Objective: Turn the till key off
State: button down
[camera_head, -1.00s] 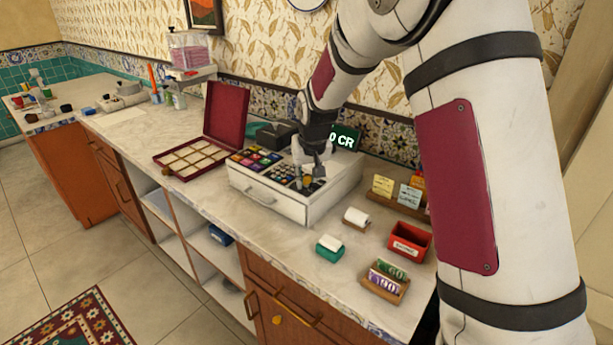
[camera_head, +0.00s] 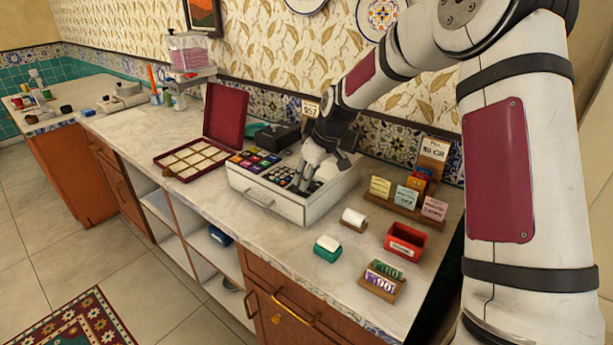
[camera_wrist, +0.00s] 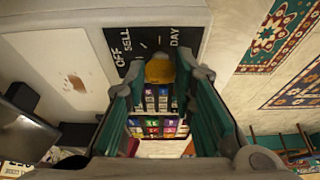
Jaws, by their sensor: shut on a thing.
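The white till (camera_head: 312,207) stands on the marble counter, with rows of coloured keys on its top. The yellow till key (camera_wrist: 159,71) shows in the wrist view, in front of a black dial plate (camera_wrist: 150,38) lettered OFF, SELL and DAY. My gripper (camera_wrist: 162,80) has its two teal-padded fingers on either side of the key, shut on it. In the head view my gripper (camera_head: 306,182) reaches down to the right part of the till's top. It hides the key there, and I cannot tell which label the key points to.
An open maroon box (camera_head: 192,160) stands left of the till. To the right are a card stand (camera_head: 408,207), a red tray (camera_head: 405,241), a small teal-based item (camera_head: 328,247) and a note holder (camera_head: 382,281). The counter's front strip is mostly clear.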

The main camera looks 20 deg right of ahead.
dwell(0.3)
jog(key=c, duration=1.3)
grip_release()
jog(key=shift+c, duration=0.2)
jog(key=v, duration=1.2)
jog(key=shift+w, duration=0.1)
